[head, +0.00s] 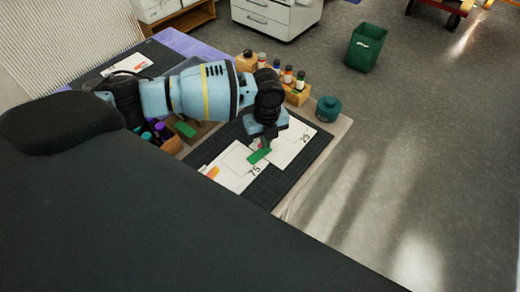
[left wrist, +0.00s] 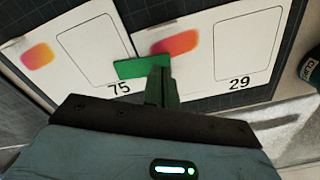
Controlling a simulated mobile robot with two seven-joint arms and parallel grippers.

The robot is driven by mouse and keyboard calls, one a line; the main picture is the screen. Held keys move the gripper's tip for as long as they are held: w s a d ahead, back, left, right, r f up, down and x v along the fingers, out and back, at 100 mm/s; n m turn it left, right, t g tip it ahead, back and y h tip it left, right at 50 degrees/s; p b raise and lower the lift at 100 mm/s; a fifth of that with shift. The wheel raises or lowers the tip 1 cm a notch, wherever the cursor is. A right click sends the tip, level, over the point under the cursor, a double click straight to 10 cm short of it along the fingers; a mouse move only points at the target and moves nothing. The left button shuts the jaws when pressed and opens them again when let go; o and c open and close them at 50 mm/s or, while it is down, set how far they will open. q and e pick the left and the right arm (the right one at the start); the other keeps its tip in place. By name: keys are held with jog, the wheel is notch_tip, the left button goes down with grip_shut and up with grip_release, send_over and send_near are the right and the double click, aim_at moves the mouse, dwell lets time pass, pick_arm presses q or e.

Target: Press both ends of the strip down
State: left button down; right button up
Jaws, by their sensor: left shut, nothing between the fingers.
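A green strip (head: 258,156) lies across the seam where two white cards meet on a dark cutting mat. In the left wrist view the strip (left wrist: 130,69) spans from the card marked 75 (left wrist: 88,72) to the card marked 29 (left wrist: 207,80). My left gripper (head: 266,146) points down, its fingers shut with nothing between them. In the left wrist view its fingertips (left wrist: 161,72) are over the strip's right end and hide part of it. I cannot tell whether they touch it. My right gripper is in neither view.
A wooden rack with small bottles (head: 297,92) and a teal round container (head: 328,108) stand at the mat's far side. A green bin (head: 365,47) stands on the floor.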

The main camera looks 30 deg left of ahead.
pick_arm(q)
jog(key=shift+f, duration=0.7)
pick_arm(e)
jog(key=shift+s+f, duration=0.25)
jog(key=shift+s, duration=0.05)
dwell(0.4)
